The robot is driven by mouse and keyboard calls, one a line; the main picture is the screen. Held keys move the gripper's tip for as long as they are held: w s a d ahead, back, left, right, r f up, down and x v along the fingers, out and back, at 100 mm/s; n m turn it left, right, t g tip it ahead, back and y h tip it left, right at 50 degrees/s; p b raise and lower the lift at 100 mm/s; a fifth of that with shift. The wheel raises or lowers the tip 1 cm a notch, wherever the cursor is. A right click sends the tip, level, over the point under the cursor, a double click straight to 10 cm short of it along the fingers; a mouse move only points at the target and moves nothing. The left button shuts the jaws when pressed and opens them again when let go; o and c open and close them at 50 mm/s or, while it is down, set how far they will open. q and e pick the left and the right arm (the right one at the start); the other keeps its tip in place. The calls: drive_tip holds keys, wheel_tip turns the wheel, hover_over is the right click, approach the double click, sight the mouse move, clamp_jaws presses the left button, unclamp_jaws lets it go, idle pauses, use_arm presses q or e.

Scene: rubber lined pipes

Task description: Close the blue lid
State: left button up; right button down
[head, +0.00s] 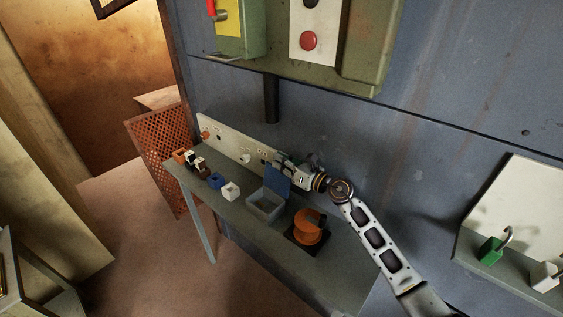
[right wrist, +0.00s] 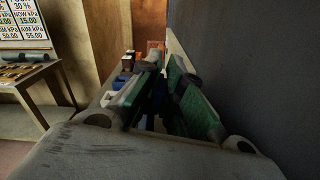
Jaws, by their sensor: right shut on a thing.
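The blue lid (head: 277,179) stands raised, close to upright, at the back edge of a small grey-blue open box (head: 264,207) on the narrow shelf. My right gripper (head: 283,161) reaches in from the right and is at the lid's top edge, shut on it. In the right wrist view, the green-padded fingers of my right gripper (right wrist: 164,88) show with a dark blue strip between them, mostly hidden by the fingers. My left gripper is not in view.
An orange spool (head: 308,228) on a dark base stands right of the box. A white block (head: 230,191), a blue block (head: 216,180) and other small pieces stand to the left. A white panel (head: 226,143) runs along the back. The shelf's right end is clear.

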drive_tip(key=s+n, duration=0.1)
drive_tip(key=s+a+n, duration=0.1)
drive_tip(key=shift+s+a+r+n+p, duration=0.1)
drive_tip(key=shift+a+r+n+p, duration=0.15)
drive_tip(key=shift+a+n+p, duration=0.1)
drive_tip(key=shift+s+a+n, duration=0.45)
drive_tip(key=shift+s+n, duration=0.2)
drive_tip(key=shift+n, duration=0.1)
drive_tip(key=c, duration=1.6)
unclamp_jaws()
drive_tip(key=shift+o, duration=0.2)
drive_tip(key=shift+d, duration=0.1)
drive_tip(key=v, duration=1.2)
